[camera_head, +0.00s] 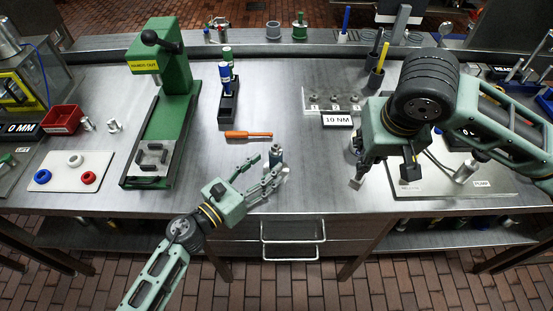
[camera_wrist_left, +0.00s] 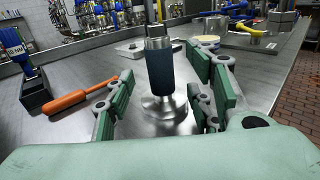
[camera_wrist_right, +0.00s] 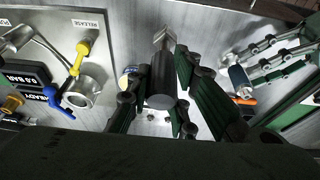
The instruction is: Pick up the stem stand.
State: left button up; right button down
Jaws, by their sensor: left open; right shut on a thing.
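The piece I take for the stem stand (camera_wrist_left: 165,80) has a dark blue cylindrical body, a metal top and a round steel base. It stands upright on the steel table near the front edge, in the head view too (camera_head: 275,157). My left gripper (camera_head: 268,174) is open, with its fingers on both sides of the stand; I cannot tell whether they touch it. In the left wrist view the fingers flank its body and base. My right gripper (camera_head: 366,163) is shut on a dark grey cylinder (camera_wrist_right: 162,82) with a square metal end, held over the table.
An orange-handled screwdriver (camera_head: 248,134) lies behind the stand. A green press (camera_head: 160,110) stands at left.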

aim_at(271, 162)
pick_arm(q)
jog(key=p+x, duration=0.1)
jog(key=x, duration=0.3)
jog(key=shift+w+d+r, duration=0.1)
jog(key=shift+w+d, duration=0.25)
jog(key=shift+a, duration=0.1)
jog(key=c, duration=0.4)
grip_shut()
